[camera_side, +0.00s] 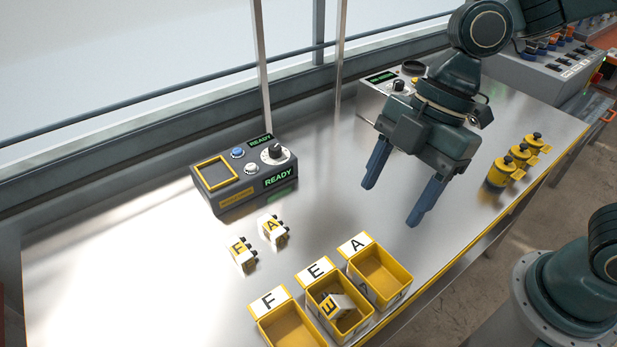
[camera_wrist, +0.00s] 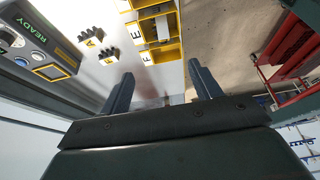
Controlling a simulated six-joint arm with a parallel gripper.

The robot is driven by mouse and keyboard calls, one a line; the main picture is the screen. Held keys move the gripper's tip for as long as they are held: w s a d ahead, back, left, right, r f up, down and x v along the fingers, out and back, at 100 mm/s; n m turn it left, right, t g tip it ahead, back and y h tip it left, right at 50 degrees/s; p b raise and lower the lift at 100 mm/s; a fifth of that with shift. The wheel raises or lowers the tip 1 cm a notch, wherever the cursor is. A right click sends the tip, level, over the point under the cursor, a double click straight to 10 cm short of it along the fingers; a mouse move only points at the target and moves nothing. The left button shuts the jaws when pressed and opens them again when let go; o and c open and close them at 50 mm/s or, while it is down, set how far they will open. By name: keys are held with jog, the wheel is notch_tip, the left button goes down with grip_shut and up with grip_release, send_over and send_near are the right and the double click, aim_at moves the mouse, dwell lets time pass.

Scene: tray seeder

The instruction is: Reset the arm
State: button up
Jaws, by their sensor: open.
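My gripper (camera_side: 398,197) hangs over the steel table to the right of the boxes, well above the surface. Its two blue fingers are spread and nothing is between them. In the wrist view the gripper (camera_wrist: 163,84) also shows open and empty. The rest of my arm reaches in from the upper right in the side view.
Yellow boxes F (camera_side: 268,300), E (camera_side: 316,271) and A (camera_side: 355,243) stand in front; box E holds an E block (camera_side: 334,305). A READY console (camera_side: 240,178) and yellow cylinders (camera_side: 502,173) flank the clear middle.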

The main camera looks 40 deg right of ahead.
jog(key=s+d+r+m+t+h, duration=0.2)
jog(key=s+d+r+m, duration=0.1)
jog(key=d+m, duration=0.6)
jog(key=s+d+r+m+t+h, duration=0.2)
jog(key=s+d+m+t, duration=0.1)
jog(key=d+m, duration=0.6)
jog(key=shift+s+d+r+t, duration=0.3)
jog(key=shift+d+r, duration=0.1)
jog(key=shift+d, duration=0.45)
